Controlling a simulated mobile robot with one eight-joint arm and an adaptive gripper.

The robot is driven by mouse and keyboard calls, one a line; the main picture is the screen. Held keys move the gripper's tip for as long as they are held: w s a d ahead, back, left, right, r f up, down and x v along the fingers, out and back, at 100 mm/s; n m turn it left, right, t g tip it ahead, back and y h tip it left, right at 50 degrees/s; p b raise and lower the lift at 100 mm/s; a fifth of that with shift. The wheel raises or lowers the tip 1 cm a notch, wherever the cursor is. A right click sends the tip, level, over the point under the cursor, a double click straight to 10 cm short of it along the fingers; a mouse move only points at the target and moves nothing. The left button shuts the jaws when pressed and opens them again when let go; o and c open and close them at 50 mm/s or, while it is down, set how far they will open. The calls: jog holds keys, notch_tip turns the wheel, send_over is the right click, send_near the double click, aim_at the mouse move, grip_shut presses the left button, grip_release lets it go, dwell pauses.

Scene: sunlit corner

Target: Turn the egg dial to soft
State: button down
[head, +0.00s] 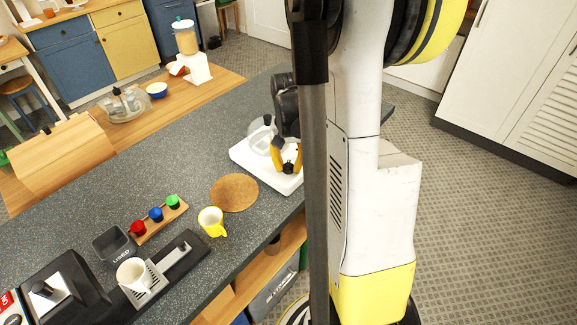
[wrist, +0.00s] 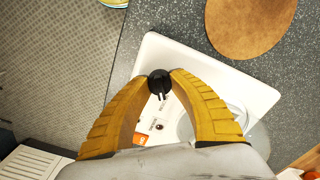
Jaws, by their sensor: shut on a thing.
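The egg cooker is a white, rounded-corner base (wrist: 150,55) with a clear dome (head: 259,140), on the counter's near right edge. In the wrist view its black dial (wrist: 159,86) sits between the yellow fingertips of my gripper (wrist: 161,77). The fingers press on the dial from both sides. A black pointer extends from it toward the bottom of the picture. In the head view my gripper (head: 286,167) points down at the cooker's front, partly hiding the dial.
A round cork mat (head: 234,193) and a yellow mug (head: 212,222) lie left of the cooker. A rack with red, blue and green knobs (head: 157,214), a dark "USED" bin (head: 114,244) and a cream cup (head: 132,273) stand farther left.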

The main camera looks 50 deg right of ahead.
aim_at(288, 163)
jog(key=n, duration=0.5)
jog(key=shift+n, duration=0.3)
jog(key=n, duration=0.5)
jog(key=shift+n+b, duration=0.3)
jog(key=c, duration=1.1)
grip_release()
jog(key=shift+o, duration=0.2)
notch_tip(288, 163, up, 12)
